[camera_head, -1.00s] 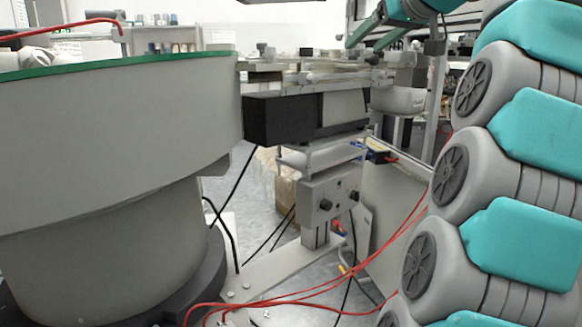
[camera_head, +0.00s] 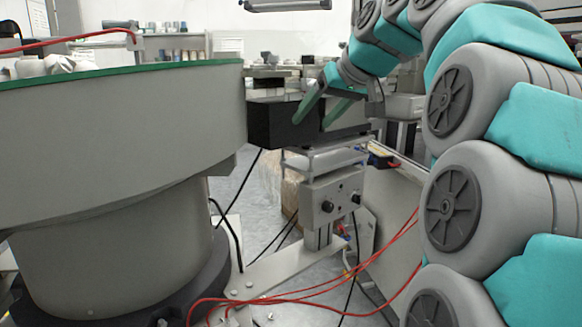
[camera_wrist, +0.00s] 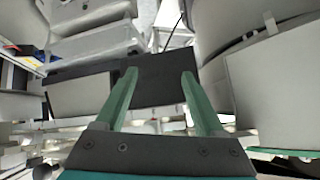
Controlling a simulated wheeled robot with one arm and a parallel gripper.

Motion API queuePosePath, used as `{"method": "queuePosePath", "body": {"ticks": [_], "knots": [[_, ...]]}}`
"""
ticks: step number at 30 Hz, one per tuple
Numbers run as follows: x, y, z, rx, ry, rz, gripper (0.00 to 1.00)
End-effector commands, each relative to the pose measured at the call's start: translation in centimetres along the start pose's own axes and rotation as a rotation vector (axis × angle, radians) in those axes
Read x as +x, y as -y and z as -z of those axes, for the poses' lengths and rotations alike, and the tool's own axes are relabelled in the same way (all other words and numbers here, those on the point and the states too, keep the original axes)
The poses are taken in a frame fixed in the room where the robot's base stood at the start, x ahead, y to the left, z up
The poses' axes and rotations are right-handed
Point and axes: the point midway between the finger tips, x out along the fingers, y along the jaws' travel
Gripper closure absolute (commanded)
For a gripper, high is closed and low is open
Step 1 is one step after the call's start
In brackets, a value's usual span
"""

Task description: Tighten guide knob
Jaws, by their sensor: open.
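Small dark knobs and clamps (camera_head: 268,59) stand along the rail top, partly hidden by my arm. Two black knobs, a left one (camera_head: 327,206) and a right one (camera_head: 356,198), sit lower on the grey support post (camera_head: 320,228). I cannot tell which is the guide knob.
A large grey bowl feeder (camera_head: 110,125) with a green rim fills the left. Red hoses (camera_head: 300,297) and black cables lie low in front. A pale panel (camera_head: 392,215) stands right of the post. Free space lies above the rail's left part.

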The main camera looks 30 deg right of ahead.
Motion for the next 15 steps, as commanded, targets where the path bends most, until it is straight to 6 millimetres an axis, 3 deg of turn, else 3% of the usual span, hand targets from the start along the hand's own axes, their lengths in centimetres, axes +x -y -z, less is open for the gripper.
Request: {"method": "queuePosePath", "body": {"ticks": [15], "knots": [[4.4, 4.3, -6.8, 0.013, 0.171, 0.030, 0.29]]}}
